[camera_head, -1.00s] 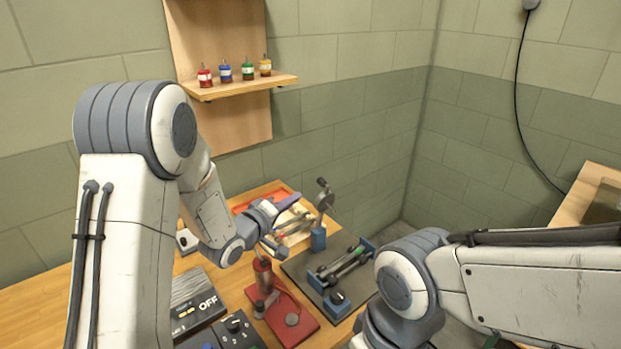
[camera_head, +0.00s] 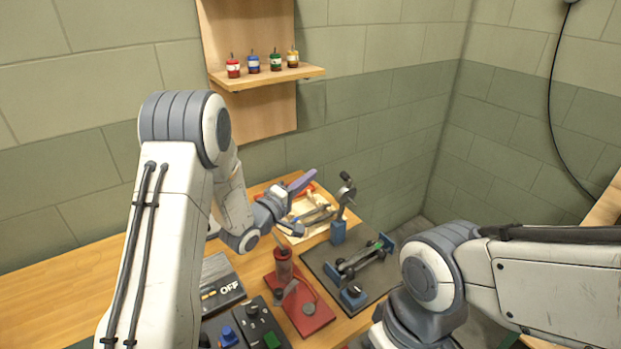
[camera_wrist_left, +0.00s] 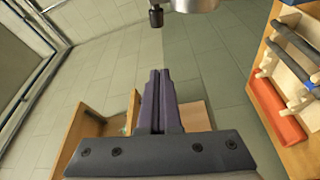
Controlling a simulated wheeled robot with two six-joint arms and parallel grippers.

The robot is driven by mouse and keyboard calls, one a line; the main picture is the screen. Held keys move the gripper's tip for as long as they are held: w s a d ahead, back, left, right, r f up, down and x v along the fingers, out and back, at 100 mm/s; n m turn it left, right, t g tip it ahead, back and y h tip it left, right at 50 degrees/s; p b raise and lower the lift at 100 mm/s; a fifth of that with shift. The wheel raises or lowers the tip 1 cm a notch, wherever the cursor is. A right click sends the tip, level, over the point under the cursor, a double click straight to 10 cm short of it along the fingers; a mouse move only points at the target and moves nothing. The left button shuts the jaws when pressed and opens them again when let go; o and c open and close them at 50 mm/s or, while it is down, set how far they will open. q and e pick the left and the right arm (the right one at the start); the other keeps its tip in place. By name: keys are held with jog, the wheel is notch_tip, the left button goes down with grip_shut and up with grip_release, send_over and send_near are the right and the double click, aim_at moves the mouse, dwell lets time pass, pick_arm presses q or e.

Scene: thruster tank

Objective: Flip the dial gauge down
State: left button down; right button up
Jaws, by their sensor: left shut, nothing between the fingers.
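The dial gauge (camera_head: 342,195) stands on a blue post (camera_head: 338,233) at the back of a dark plate. Its round face shows nearly edge-on, with a dark knob at its top. My left gripper (camera_head: 306,180) is shut and empty, its purple fingers just left of the gauge and apart from it in the head view. In the left wrist view the shut fingers (camera_wrist_left: 158,95) point toward a grey round part, likely the gauge (camera_wrist_left: 195,5), cut off at the top edge beside a black knob (camera_wrist_left: 156,17). My right gripper is out of view; only its arm shows.
The dark plate (camera_head: 315,252) also carries a blue-ended fixture (camera_head: 360,265). Small bottles stand on the wall shelf (camera_head: 270,79).

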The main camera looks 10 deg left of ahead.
aim_at(341, 199)
pick_arm(q)
jog(key=p+x, duration=0.3)
jog(key=x, duration=0.5)
jog(key=shift+s+d+f+p, duration=0.25)
jog(key=shift+s+d, duration=0.35)
jog(key=shift+s, duration=0.3)
jog(key=shift+s+d+f+p, duration=0.2)
jog(key=shift+s+d+p, duration=0.1)
jog(key=shift+s+d, duration=0.5)
jog(key=shift+s+a, duration=0.1)
jog(key=shift+a, duration=0.05)
